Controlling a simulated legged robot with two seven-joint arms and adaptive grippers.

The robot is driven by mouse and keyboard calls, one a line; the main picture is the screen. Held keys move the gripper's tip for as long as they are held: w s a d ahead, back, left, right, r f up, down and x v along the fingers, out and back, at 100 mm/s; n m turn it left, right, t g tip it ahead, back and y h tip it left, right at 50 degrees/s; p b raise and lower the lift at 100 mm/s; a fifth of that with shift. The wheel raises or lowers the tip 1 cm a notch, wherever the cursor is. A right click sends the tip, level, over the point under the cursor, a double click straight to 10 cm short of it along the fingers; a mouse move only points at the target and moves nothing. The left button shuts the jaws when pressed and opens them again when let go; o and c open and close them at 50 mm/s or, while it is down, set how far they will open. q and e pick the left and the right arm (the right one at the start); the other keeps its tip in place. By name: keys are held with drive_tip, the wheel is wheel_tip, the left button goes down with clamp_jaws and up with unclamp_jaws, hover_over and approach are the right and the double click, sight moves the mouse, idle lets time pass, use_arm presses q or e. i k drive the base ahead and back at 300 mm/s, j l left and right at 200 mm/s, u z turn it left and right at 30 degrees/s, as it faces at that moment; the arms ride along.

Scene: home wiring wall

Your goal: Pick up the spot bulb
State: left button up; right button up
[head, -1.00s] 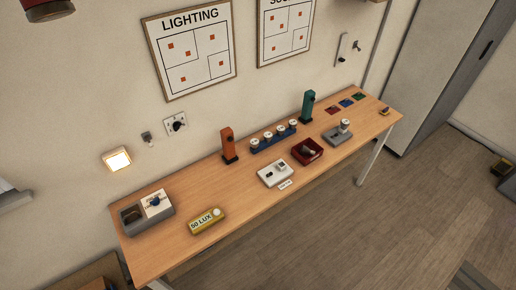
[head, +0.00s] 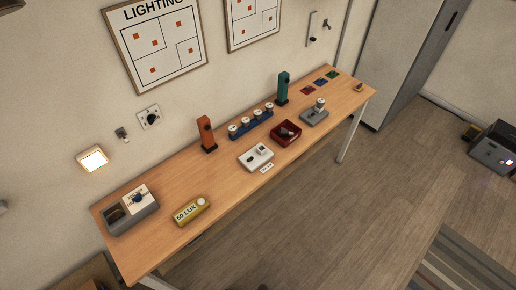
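I cannot tell for sure which item is the spot bulb. Several small white-topped round pieces, possibly bulbs, stand in a row in a blue rack (head: 251,126) towards the back of the wooden table. A small dark and pale piece (head: 289,132) lies in a dark red tray (head: 285,139) in front of the rack. A white-topped round piece (head: 320,103) stands upright on a grey block (head: 314,116) further right. Neither of my grippers shows in the head view.
The long wooden table (head: 222,180) stands along the wall. On it are a grey box (head: 131,219), a yellow "50 LUX" device (head: 191,210), a white socket block (head: 256,157), and orange (head: 207,134) and teal (head: 282,88) posts. Floor in front is clear.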

sight(232, 128)
drive_tip(key=u, duration=0.35)
drive_tip(key=i+l+u, duration=0.15)
drive_tip(key=l+u, duration=0.2)
drive_tip(key=i+l+u, duration=0.15)
drive_tip(key=u, duration=0.15)
drive_tip(key=i+l+u, duration=0.1)
drive_tip(key=l+u, duration=0.25)
drive_tip(key=l, duration=0.15)
